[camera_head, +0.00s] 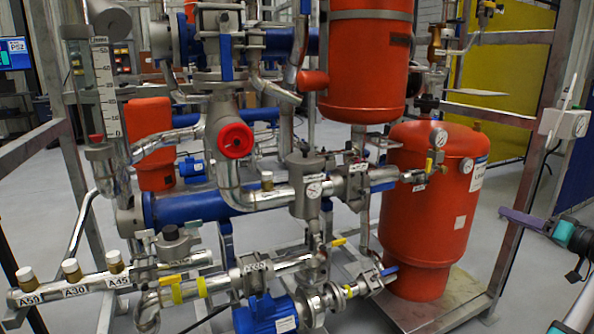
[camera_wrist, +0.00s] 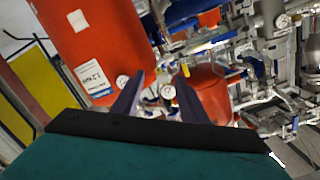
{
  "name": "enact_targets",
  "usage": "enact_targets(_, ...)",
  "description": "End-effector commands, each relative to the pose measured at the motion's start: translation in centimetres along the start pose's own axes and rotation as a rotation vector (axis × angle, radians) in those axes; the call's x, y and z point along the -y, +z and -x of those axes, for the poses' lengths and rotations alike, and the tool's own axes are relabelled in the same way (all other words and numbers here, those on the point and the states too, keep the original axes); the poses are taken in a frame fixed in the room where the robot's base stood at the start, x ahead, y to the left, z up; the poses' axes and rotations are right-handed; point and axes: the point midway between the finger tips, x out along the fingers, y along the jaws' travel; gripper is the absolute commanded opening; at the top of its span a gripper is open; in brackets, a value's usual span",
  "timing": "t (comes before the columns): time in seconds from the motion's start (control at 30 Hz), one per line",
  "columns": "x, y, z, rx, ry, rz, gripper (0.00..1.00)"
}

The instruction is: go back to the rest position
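My gripper (camera_head: 505,212) is at the right edge in the head view, its purple fingers pointing left toward the skid. In the wrist view my gripper (camera_wrist: 160,82) has its two fingers apart, with nothing held between them. A pressure gauge and pipes show in the gap, in the background. The lower red tank (camera_head: 430,205) is left of the gripper in the head view, apart from the fingertips. A metal frame post (camera_head: 518,215) is close to the fingers in the picture; the exact distance cannot be told.
A grey box with an antenna (camera_head: 566,123) is on the frame above my gripper. Pipes, gauges, a blue pump (camera_head: 265,314) and an upper red tank (camera_head: 366,60) fill the skid. A yellow panel (camera_head: 508,75) stands behind. Grey floor (camera_head: 45,195) is clear at left.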

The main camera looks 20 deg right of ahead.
Motion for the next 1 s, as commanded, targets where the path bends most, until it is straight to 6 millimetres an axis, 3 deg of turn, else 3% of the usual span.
enact_targets(0.23,0.2,4.1,-4.8,0.088,-0.004,-0.072,0.39)
enact_targets(0.37,0.8,8.0,-8.6,0.168,-0.006,-0.129,0.39)
enact_targets(0.7,3.9,20.1,-17.7,0.413,0.009,-0.263,0.39)
enact_targets(1.0,8.2,31.3,-22.8,0.642,0.041,-0.339,0.39)
